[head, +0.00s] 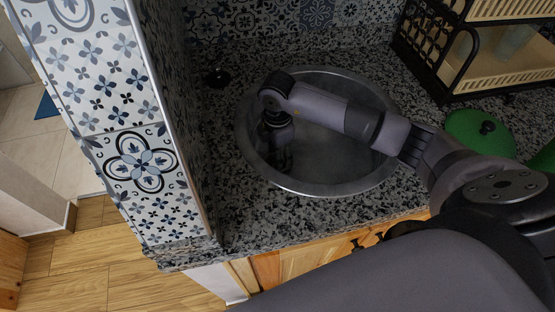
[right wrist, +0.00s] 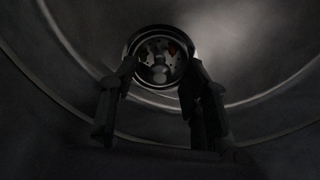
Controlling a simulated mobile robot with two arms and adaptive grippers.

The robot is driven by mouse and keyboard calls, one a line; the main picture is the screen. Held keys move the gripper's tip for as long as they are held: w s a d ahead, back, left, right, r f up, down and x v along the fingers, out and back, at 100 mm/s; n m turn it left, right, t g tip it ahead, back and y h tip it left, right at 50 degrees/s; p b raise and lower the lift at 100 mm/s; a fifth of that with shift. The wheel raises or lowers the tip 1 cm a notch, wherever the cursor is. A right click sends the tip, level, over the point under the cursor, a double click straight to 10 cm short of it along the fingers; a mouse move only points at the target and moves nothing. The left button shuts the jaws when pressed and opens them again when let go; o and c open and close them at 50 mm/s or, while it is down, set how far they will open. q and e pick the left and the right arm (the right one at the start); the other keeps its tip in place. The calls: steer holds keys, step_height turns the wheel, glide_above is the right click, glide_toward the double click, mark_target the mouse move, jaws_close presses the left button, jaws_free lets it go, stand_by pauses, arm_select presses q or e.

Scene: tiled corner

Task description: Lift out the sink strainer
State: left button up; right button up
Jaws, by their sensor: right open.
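The sink (head: 340,172) is a round metal basin set in a speckled granite counter. My right arm reaches into it from the right, and my right gripper (head: 280,158) points down inside the left part of the bowl. In the right wrist view the strainer (right wrist: 160,70) sits in the drain at the bowl's bottom, a round piece with holes and a small pale knob in its middle. My right gripper (right wrist: 160,85) is open, its two fingers on either side of the strainer in the picture. Contact cannot be told. The head view hides the strainer. My left gripper is out of view.
A tiled wall end (head: 140,150) stands left of the sink. A black rack (head: 475,50) with cream trays is at the back right, with a green lidded pot (head: 465,130) before it. A small black item (head: 218,78) is on the counter behind left.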

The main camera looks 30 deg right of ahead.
steer(key=shift+c, duration=0.6)
jaws_close()
